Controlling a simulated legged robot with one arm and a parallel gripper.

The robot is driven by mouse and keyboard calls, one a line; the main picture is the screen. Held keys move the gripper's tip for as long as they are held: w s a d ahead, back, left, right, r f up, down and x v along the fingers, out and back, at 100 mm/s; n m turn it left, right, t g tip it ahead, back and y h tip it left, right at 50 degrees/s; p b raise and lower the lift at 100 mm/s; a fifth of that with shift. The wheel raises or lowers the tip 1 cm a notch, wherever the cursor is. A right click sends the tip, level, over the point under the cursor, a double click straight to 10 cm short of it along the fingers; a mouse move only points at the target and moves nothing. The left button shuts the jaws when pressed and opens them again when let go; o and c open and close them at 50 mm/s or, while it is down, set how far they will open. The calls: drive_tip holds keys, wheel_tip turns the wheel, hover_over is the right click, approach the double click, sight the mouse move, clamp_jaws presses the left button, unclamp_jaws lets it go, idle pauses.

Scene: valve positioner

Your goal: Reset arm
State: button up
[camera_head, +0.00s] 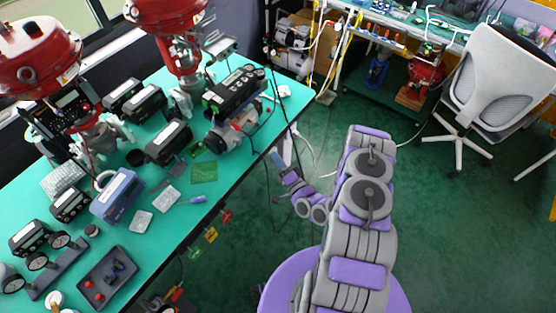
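My arm (360,240) is grey and purple and rises from a round purple base at the bottom centre. Its upper part bends at a large joint. A thinner wrist section shows to the left, below the table's right edge. My gripper (278,163) appears to be the small end of that section, beside the green table's edge and over the floor. It is small and partly lost among dark cables, so its fingers cannot be made out. Nothing is clearly seen held in it.
A green-topped table (228,190) on the left carries red valve actuators (38,55), black positioner boxes (168,142), gauges and small parts. Dark cables hang near its right edge. A white office chair (500,85) stands at upper right. The green floor right of my arm is clear.

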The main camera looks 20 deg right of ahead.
idle(0.4)
drive_tip(key=w+d+r+n+g, duration=0.1)
drive_tip(key=w+r+n+g, duration=0.3)
drive_tip(key=w+n+g, duration=0.3)
drive_tip(key=s+d+r+n+g+h, duration=0.35)
drive_tip(key=s+r+g+h, duration=0.35)
drive_tip(key=r, duration=0.6)
drive_tip(key=s+a+r+g, duration=0.2)
drive_tip(key=s+r, duration=0.3)
drive_tip(key=s, duration=0.7)
drive_tip(key=s+a+r+g+y, duration=0.1)
drive_tip(key=s+a+r, duration=0.3)
drive_tip(key=s, duration=0.8)
drive_tip(key=s+a+r+g+y, duration=0.1)
drive_tip(key=s+a+r+g, duration=0.2)
drive_tip(key=s+r, duration=0.4)
drive_tip(key=s, duration=0.5)
drive_tip(key=shift+r+g, duration=0.3)
drive_tip(key=shift+g, duration=0.1)
drive_tip(key=shift+o, duration=0.2)
